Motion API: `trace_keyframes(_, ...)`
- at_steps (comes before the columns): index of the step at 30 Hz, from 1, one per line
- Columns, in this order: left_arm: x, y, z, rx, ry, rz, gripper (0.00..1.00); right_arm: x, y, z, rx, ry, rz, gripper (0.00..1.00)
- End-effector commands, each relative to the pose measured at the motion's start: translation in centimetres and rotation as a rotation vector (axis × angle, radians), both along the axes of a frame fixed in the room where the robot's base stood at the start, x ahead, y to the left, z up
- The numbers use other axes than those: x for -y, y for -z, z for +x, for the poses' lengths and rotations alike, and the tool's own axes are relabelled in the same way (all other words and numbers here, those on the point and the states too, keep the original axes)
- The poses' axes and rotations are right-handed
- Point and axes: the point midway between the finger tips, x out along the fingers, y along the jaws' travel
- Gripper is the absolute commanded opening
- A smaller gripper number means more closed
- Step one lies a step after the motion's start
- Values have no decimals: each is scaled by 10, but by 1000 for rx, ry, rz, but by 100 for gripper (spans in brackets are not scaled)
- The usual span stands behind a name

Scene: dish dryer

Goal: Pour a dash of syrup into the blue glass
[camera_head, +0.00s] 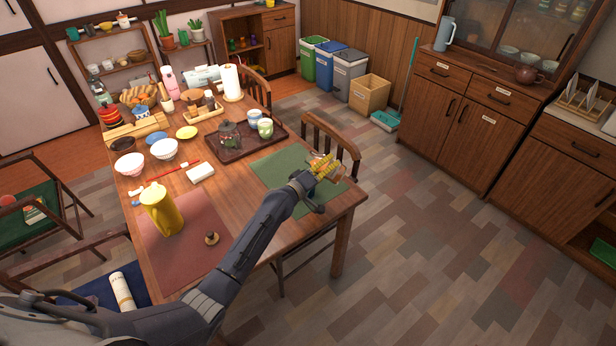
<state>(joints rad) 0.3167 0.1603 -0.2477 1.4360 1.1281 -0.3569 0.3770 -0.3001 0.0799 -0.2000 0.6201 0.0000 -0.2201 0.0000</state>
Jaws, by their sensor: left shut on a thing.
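My left gripper (317,183) is over the green placemat (272,165) at the table's right end. A pale blue cup (253,116) stands at the back right of the dark tray (228,155), beside a pale green cup (265,129). I cannot tell whether the pale blue cup is the blue glass, and no other clear blue glass shows. My right gripper is not in view.
A yellow pitcher (163,212) and a small brown knobbed lid (211,239) are on the red placemat (190,262). A glass teapot (229,136) stands in the tray. Bowls and a white block (200,172) lie to the left. A chair (331,143) stands behind the gripper.

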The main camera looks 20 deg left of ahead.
Motion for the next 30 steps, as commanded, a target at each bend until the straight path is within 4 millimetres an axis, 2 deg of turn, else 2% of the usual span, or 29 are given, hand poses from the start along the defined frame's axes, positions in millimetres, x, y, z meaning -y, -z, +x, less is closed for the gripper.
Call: trace_keyframes(30,-5,-6,-1,1,-8,-63,13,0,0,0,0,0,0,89)
